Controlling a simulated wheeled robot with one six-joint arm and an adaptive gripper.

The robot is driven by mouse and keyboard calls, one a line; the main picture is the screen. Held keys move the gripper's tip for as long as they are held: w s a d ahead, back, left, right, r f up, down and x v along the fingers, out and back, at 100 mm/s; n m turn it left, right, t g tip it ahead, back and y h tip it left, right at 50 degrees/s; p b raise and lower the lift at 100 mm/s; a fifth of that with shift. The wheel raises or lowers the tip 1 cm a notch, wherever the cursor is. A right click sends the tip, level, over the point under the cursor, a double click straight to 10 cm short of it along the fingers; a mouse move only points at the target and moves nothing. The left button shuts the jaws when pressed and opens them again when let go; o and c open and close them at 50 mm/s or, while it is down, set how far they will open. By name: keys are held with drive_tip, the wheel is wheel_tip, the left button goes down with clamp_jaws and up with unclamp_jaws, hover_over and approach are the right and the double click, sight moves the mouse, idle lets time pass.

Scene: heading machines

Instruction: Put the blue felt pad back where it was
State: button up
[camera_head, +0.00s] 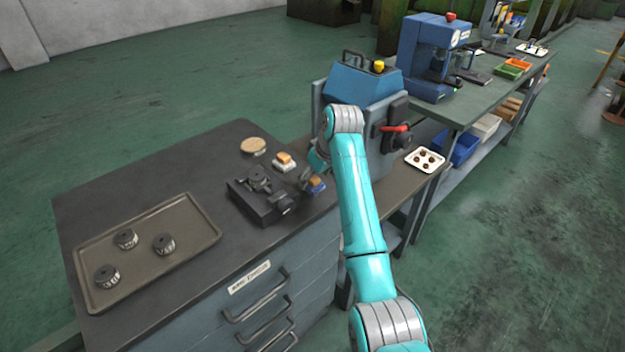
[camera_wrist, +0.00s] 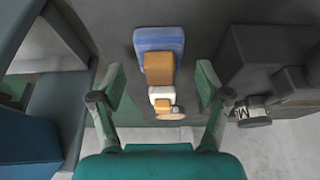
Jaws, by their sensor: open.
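The blue felt pad (camera_head: 317,189) lies on the dark bench top near its right edge, with a tan block as its grip on top. In the wrist view the blue pad (camera_wrist: 158,38) is at the top centre and its tan block (camera_wrist: 159,68) shows below it. My gripper (camera_head: 312,175) is just above the pad and partly hides it in the head view. In the wrist view my gripper (camera_wrist: 160,85) is open, its fingers apart on either side of the tan block, with visible gaps. I cannot tell how high the fingertips are.
A white pad with a tan block (camera_head: 285,163) and a round tan disc (camera_head: 253,146) lie behind, to the left. A black vise-like fixture (camera_head: 260,197) stands close by at left. A blue-grey machine (camera_head: 352,88) stands close behind. A tray (camera_head: 92,262) holds three dark knurled parts.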

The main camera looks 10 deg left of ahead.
drive_tip(key=v, duration=1)
drive_tip(key=shift+s, duration=0.1)
